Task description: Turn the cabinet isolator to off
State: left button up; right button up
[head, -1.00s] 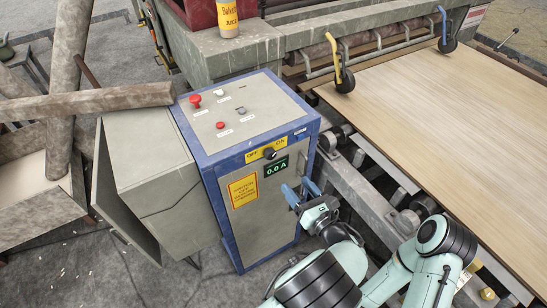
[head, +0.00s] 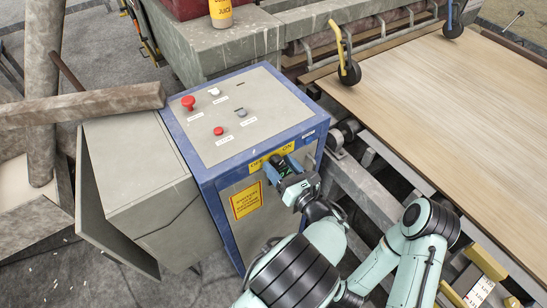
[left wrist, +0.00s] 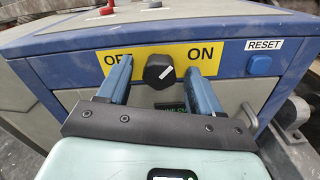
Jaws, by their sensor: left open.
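The isolator is a black rotary knob (left wrist: 158,71) on a yellow OFF/ON plate (left wrist: 142,58) on the front of the blue and grey cabinet (head: 238,135). In the left wrist view its white mark slants up and right, toward ON. My left gripper (head: 279,166) is open in front of the plate, one blue finger on each side of the knob. I see no finger touching the knob, and cannot tell how far they reach around it. My right gripper is not in view.
A blue RESET button (left wrist: 260,64) sits right of the plate. A red mushroom button (head: 188,102) and smaller buttons are on the cabinet top. A yellow warning label (head: 246,197) is below. A roller conveyor with a veneer sheet (head: 440,90) stands close on the right.

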pick_arm(q)
jog(key=shift+w+a, duration=0.15)
jog(key=shift+w, duration=0.1)
jog(key=shift+s, duration=0.1)
jog(key=shift+s+r, duration=0.1)
jog(key=c, duration=1.1)
jog(key=shift+o, duration=0.2)
